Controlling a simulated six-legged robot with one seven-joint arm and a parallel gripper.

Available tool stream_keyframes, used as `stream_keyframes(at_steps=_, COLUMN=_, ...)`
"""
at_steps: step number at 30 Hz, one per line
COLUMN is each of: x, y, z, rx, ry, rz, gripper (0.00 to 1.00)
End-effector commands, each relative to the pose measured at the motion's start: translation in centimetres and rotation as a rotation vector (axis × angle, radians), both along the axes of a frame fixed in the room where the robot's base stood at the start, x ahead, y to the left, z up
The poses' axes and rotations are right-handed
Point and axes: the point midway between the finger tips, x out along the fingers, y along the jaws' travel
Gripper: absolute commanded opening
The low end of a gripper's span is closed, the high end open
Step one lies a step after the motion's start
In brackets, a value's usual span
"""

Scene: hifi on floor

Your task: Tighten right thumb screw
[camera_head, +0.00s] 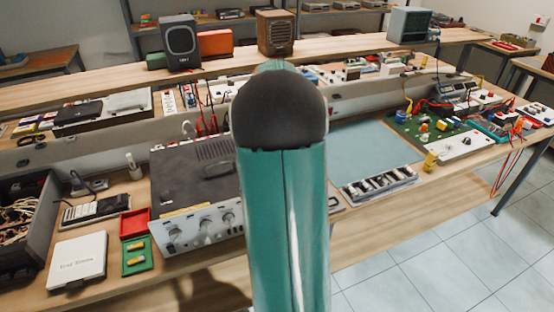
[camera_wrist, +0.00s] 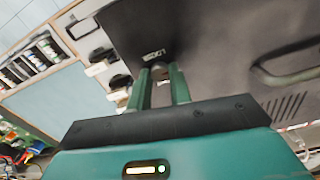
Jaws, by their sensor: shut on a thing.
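The hi-fi unit (camera_head: 195,165) is a dark-topped box with a silver knobbed front. It stands on the bench, its right part hidden behind my arm in the head view. In the wrist view its dark surface (camera_wrist: 215,40) fills the upper right. My gripper (camera_wrist: 158,74) has its two green fingers on either side of a small dark round thumb screw (camera_wrist: 158,69), and is shut on it. Pale lettering shows just beyond the fingertips. How tight the screw is cannot be told. The gripper is hidden in the head view.
Black knobs (camera_wrist: 120,82) stick out just left of the fingers. A blue-grey mat (camera_head: 375,148) and a tray of parts (camera_head: 380,184) lie to the right. A green box (camera_head: 137,257) and a white box (camera_head: 77,257) stand at the left.

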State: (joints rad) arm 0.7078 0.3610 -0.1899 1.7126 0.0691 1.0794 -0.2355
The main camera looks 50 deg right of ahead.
Motion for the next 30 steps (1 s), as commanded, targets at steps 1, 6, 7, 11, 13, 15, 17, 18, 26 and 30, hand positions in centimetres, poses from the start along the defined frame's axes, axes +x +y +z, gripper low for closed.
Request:
stream_keyframes(at_steps=1, x=0.06, y=0.03, z=0.03, rx=-0.001, ry=-0.001, rz=-0.044, gripper=0.00)
stream_keyframes(at_steps=6, x=0.04, y=0.00, z=0.03, rx=-0.004, ry=0.000, rz=-0.205, gripper=0.00)
stream_keyframes(at_steps=7, x=0.04, y=0.00, z=0.02, rx=-0.004, ry=0.000, rz=-0.233, gripper=0.00)
stream_keyframes(at_steps=11, x=0.05, y=0.01, z=0.01, rx=-0.004, ry=0.001, rz=-0.357, gripper=0.00)
stream_keyframes(at_steps=13, x=0.08, y=0.04, z=0.01, rx=-0.005, ry=0.001, rz=-0.423, gripper=0.00)
stream_keyframes(at_steps=15, x=0.05, y=0.02, z=0.00, rx=-0.006, ry=0.002, rz=-0.490, gripper=0.00)
stream_keyframes(at_steps=17, x=0.05, y=0.02, z=0.00, rx=-0.006, ry=0.002, rz=-0.547, gripper=0.00)
stream_keyframes(at_steps=18, x=0.05, y=0.01, z=0.00, rx=-0.007, ry=0.002, rz=-0.585, gripper=0.00)
stream_keyframes(at_steps=26, x=0.05, y=0.01, z=0.00, rx=-0.010, ry=0.003, rz=-0.832, gripper=0.00)
stream_keyframes(at_steps=30, x=0.07, y=0.02, z=0.01, rx=-0.012, ry=0.002, rz=-0.964, gripper=0.00)
